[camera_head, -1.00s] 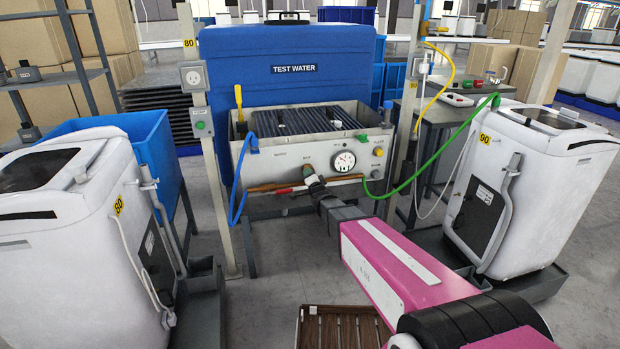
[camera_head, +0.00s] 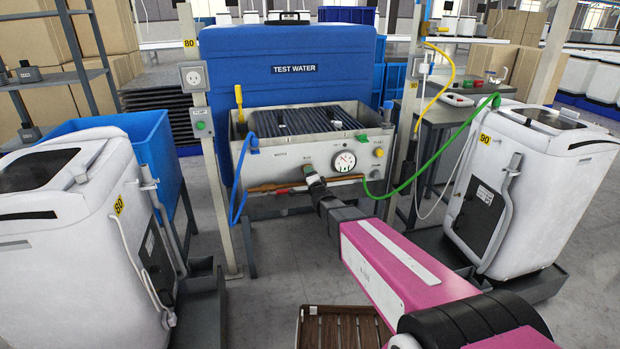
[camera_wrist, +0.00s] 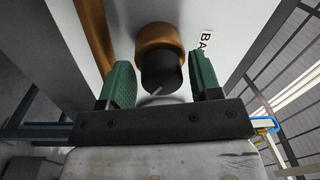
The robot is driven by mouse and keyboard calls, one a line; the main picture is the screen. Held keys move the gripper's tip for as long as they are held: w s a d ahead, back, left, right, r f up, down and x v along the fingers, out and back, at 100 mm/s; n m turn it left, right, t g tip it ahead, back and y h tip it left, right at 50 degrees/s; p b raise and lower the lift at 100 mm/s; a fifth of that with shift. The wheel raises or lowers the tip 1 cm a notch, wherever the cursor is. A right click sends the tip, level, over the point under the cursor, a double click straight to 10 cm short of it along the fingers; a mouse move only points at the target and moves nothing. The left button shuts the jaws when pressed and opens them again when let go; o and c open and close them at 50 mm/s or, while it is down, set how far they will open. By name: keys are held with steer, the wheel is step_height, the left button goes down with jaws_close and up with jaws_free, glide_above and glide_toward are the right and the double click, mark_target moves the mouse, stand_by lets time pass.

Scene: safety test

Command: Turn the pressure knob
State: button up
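A knob with a black cylindrical cap (camera_wrist: 160,76) and a copper-coloured base (camera_wrist: 158,38) sticks out of a light panel in the wrist view. My gripper (camera_wrist: 160,66) has its two green fingers apart, one on each side of the knob. Small gaps show between the fingers and the black cap, so it is not gripped. In the head view my gripper (camera_head: 311,176) is at the front panel (camera_head: 277,168) of the test-water station, left of the round pressure gauge (camera_head: 344,161). My gripper hides the knob there.
A copper pipe (camera_head: 270,187) runs along the panel's lower edge. A blue hose (camera_head: 239,180) hangs at its left and a green hose (camera_head: 440,155) at its right. White machines stand at left (camera_head: 60,245) and right (camera_head: 545,190).

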steer(key=shift+o, duration=0.2)
steer(key=v, duration=1)
steer(key=shift+s, duration=0.4)
steer(key=shift+d+f, duration=0.1)
steer(key=shift+d, duration=0.05)
steer(key=s+d+f+n+g+h, duration=0.55)
steer(key=d+f+g, duration=0.2)
steer(key=d, duration=0.45)
steer(key=s+d+n+g, duration=0.3)
steer(key=s+d+g, duration=0.1)
steer(key=s, duration=0.4)
steer(key=s+d+n+g, duration=0.3)
steer(key=s+g, duration=0.3)
steer(key=s, duration=0.2)
steer(key=shift+s+d, duration=0.25)
steer(key=shift+d, duration=0.15)
